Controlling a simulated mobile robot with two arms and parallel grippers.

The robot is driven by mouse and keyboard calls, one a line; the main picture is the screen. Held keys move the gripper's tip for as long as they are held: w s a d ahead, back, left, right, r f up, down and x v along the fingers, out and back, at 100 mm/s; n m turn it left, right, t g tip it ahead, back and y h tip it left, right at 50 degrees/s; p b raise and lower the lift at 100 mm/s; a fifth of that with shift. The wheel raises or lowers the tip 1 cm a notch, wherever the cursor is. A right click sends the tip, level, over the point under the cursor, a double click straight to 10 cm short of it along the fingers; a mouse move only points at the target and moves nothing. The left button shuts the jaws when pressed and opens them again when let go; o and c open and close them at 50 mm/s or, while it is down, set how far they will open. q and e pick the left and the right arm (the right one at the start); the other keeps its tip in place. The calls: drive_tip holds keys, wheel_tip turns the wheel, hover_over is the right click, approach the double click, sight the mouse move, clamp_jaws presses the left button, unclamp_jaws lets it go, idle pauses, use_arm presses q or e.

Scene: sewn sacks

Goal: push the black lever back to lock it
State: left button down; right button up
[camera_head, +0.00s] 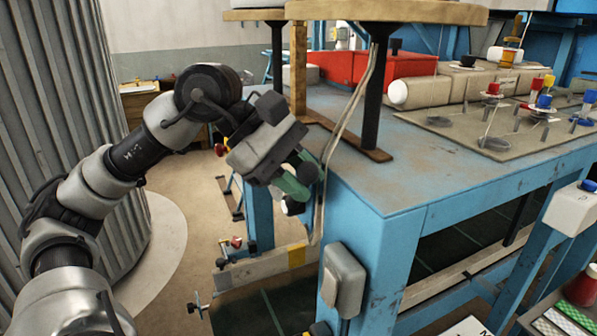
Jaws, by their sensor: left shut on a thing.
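My left arm comes in from the left, and its grey and black left gripper (293,186) is beside the near left corner of the blue bench. It is shut on a small part there. A green piece (289,184) and a dark knob-like end (293,207) show at the fingers. I cannot tell whether this is the black lever, as the gripper covers much of the spot. My right gripper is not in view.
The blue bench (440,172) fills the right, with a small raised table (385,11) on its near left part. A grey box (343,280) is on the bench leg. A cable (347,112) hangs beside the gripper. A ribbed grey column (65,110) stands left.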

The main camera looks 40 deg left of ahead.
use_arm(q)
drive_tip(key=shift+d, duration=0.1)
drive_tip(key=c, duration=1.2)
unclamp_jaws()
drive_tip(key=o, duration=0.3)
drive_tip(key=shift+d, duration=0.35)
drive_tip(key=shift+a+r, duration=0.1)
drive_tip(key=shift+a, duration=0.15)
drive_tip(key=shift+s+a+r, duration=0.15)
drive_tip(key=shift+a+r, duration=0.05)
drive_tip(key=shift+a, duration=0.1)
drive_tip(key=v, duration=0.9)
drive_tip(key=shift+s+r+b, duration=0.25)
drive_tip(key=shift+r+b, duration=0.05)
drive_tip(key=shift+r, duration=0.15)
